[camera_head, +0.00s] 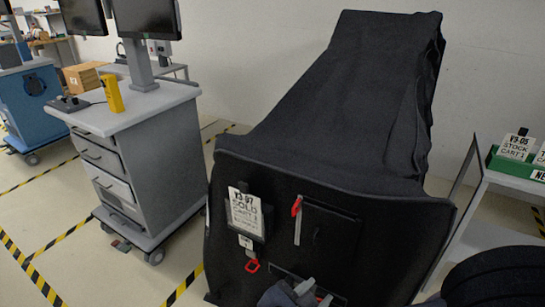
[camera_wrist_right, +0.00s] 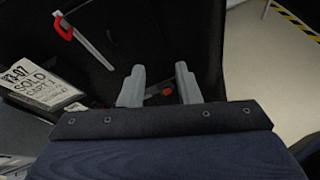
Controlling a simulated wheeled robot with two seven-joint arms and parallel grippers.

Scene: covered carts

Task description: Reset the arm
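My right gripper (camera_head: 316,291) is low in front of the black covered cart (camera_head: 340,110), at the bottom of the head view. In the right wrist view my right gripper (camera_wrist_right: 159,75) has its two grey fingers apart, with nothing held between them. A small red part (camera_wrist_right: 166,91) shows behind the fingers, close to the cart's dark front; whether they touch it I cannot tell. My left gripper is in neither view.
A grey drawer cart (camera_head: 140,160) stands left. A white shelf (camera_head: 500,182) with a green box (camera_head: 515,166) stands right. Floor shows between the carts.

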